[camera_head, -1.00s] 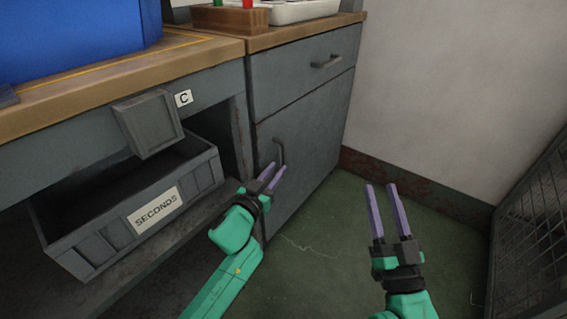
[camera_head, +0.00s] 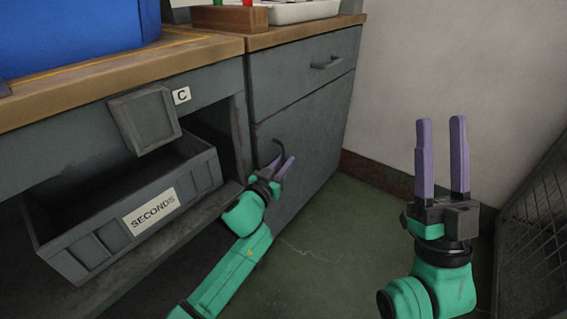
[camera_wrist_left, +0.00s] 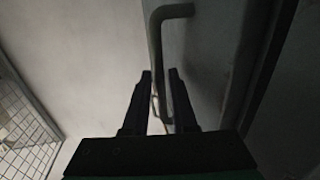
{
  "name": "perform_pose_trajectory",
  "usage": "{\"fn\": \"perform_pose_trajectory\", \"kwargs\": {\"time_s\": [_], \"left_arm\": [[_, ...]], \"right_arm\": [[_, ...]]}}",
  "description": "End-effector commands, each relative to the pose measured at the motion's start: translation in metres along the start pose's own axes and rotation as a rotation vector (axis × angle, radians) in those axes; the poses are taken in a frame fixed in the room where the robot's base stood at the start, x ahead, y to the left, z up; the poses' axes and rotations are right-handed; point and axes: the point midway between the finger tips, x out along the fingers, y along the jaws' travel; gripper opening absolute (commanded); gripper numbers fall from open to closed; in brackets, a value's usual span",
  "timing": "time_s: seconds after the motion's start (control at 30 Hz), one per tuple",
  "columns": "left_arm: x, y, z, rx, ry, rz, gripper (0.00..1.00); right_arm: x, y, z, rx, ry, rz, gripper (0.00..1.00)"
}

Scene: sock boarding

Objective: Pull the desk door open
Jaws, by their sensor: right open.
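The grey desk door (camera_head: 318,130) sits under a drawer and looks closed. Its dark bent bar handle (camera_head: 279,143) is near the door's left edge. My left gripper (camera_head: 284,159) is at the lower part of this handle, its fingers apart. In the left wrist view the handle (camera_wrist_left: 156,50) runs down between the two fingertips, with the fingers on either side of it; whether either finger touches it I cannot tell. My right gripper (camera_head: 440,121) is open and empty, pointing up in the picture, well to the right of the door.
A grey bin (camera_head: 193,183) labelled SECONDS stands on the shelf left of the door. A closed drawer (camera_head: 290,76) is above the door. A mesh panel (camera_head: 540,230) stands at the right. Green floor (camera_head: 330,230) in front of the door is clear.

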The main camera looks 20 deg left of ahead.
Motion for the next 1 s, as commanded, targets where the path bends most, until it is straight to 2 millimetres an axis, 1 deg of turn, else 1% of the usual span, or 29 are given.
{"fn": "perform_pose_trajectory", "kwargs": {"time_s": [0.03,0.07,1.0], "left_arm": [[-0.0001,0.0000,0.0000,0.000,0.000,0.000,0.04],[-0.0001,0.0000,0.0000,0.000,0.000,0.000,0.00],[-0.0003,0.0000,0.0002,0.000,0.000,0.000,0.00]], "right_arm": [[0.0000,0.0000,0.0001,0.000,-0.001,0.000,0.50],[-0.0001,0.0000,0.0002,0.000,-0.001,0.000,0.50],[-0.0004,0.0000,0.0011,0.000,-0.004,0.000,0.50]]}}
